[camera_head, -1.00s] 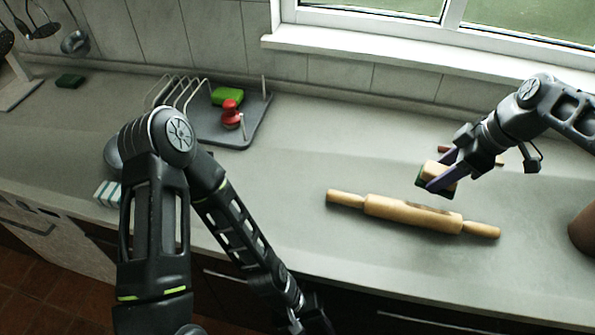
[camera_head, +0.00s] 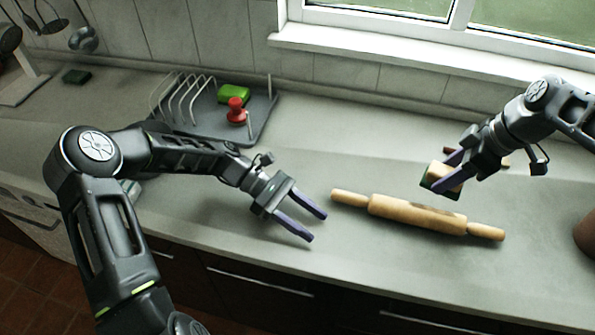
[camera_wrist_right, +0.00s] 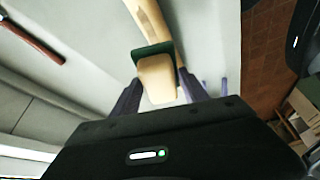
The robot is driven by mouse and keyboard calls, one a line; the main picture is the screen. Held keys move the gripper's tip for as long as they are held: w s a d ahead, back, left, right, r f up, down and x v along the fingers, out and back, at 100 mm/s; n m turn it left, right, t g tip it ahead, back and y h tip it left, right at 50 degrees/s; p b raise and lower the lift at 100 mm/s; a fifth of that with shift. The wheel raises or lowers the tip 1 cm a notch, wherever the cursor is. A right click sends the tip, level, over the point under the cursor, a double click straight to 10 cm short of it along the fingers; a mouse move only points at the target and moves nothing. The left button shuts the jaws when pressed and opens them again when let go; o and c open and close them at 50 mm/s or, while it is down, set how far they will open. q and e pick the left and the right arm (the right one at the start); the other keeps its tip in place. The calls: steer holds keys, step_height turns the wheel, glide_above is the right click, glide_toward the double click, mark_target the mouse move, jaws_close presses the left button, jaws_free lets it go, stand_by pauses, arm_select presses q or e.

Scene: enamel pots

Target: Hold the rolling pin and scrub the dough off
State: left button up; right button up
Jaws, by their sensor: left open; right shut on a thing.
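The wooden rolling pin (camera_head: 417,213) lies on the grey counter, with a darker dough patch along its upper side. It also shows in part in the right wrist view (camera_wrist_right: 150,22). My left gripper (camera_head: 318,227) is open and empty, just left of the pin's left handle and apart from it. My right gripper (camera_head: 450,170) is shut on a sponge (camera_head: 436,178), yellowish with a dark green scouring side. It holds the sponge above and behind the pin's right half. In the right wrist view the sponge (camera_wrist_right: 157,76) sits between the fingers, its green side towards the pin.
A brown pot (camera_head: 586,235) is at the right edge. A thin red-brown handled item (camera_wrist_right: 32,36) lies behind the right gripper. The counter's front edge is close to the pin.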

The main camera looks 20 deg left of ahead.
mark_target(341, 195)
arm_select(q)
steer(key=w+a+r+t, duration=0.1)
steer(key=w+a, duration=0.1)
steer(key=w, duration=0.1)
steer(key=w+a+r+n+t, duration=0.1)
steer(key=w+r, duration=0.1)
steer(key=w, duration=0.1)
steer(key=w+a+r+t, duration=0.1)
steer(key=w+a, duration=0.1)
steer(key=w, duration=0.1)
steer(key=shift+w+a+r+n, duration=0.15)
steer(key=shift+w+a+n, duration=0.15)
steer(key=shift+w, duration=0.1)
steer(key=x, duration=1.2)
jaws_close()
stand_by(0.8)
